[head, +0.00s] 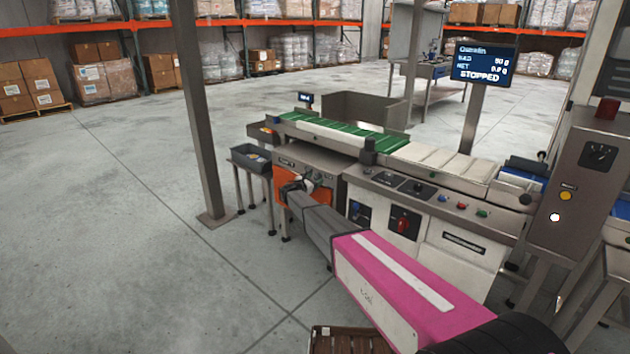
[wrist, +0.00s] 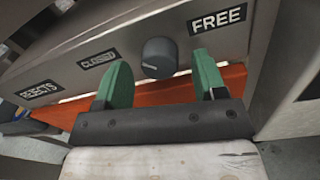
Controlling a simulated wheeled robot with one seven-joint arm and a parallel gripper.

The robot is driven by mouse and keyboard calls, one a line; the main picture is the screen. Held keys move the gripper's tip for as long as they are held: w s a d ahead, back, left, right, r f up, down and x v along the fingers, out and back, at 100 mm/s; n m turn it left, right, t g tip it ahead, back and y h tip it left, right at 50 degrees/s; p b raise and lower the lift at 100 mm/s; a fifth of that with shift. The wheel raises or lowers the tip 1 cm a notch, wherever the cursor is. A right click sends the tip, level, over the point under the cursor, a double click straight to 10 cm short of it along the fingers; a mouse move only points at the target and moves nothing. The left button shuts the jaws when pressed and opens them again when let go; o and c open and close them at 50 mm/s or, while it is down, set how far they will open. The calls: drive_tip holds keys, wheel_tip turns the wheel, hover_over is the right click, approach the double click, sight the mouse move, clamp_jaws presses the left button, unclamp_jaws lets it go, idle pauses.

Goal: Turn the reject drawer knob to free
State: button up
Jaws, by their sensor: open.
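The reject drawer knob (wrist: 159,57) is a dark grey round knob on a pale metal panel in the wrist view. A "CLOSED" label (wrist: 98,58) is to its left and a "FREE" label (wrist: 218,19) is to its upper right. My gripper (wrist: 160,80) is open, with one green finger on each side below the knob. No contact with the knob can be made out. In the head view my gripper (head: 294,186) is by the orange front under the conveyor. The knob cannot be made out there.
A "REJECTS" label (wrist: 40,91) is at the panel's left. A grey bin (head: 250,158) on a stand is left of the machine. A steel post (head: 200,120) stands nearby. A screen (head: 483,63) reads STOPPED. The floor at left is clear.

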drive_tip(key=shift+w+d, duration=0.25)
drive_tip(key=shift+w, duration=0.1)
drive_tip(key=c, duration=0.9)
